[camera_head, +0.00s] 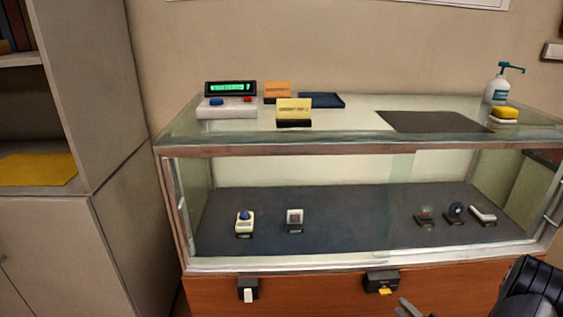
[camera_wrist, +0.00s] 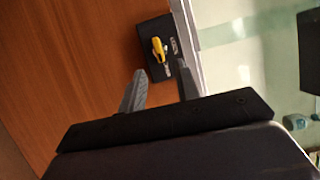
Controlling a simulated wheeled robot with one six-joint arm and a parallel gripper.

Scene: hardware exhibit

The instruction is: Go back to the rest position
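My gripper (camera_wrist: 160,86) shows in the wrist view with its two grey fingers apart and nothing between them. Beyond the fingertips is a black box with a yellow knob or lever (camera_wrist: 158,50), fixed to the wooden front panel. In the head view this black box (camera_head: 381,282) sits below the glass case, at its lower front edge. Part of my gripper (camera_head: 407,308) and my dark arm show at the lower right of the head view, in front of the panel. The fingers look apart from the box, though the exact gap is unclear.
A glass display case (camera_head: 300,150) holds several small devices on a dark mat. On top are a button console (camera_head: 227,111), yellow card (camera_head: 294,105), blue tray (camera_head: 322,100), dark mat (camera_head: 432,121), sponge (camera_head: 503,112) and pump bottle (camera_head: 498,90). A white switch (camera_head: 248,292) is lower left. A cabinet stands left.

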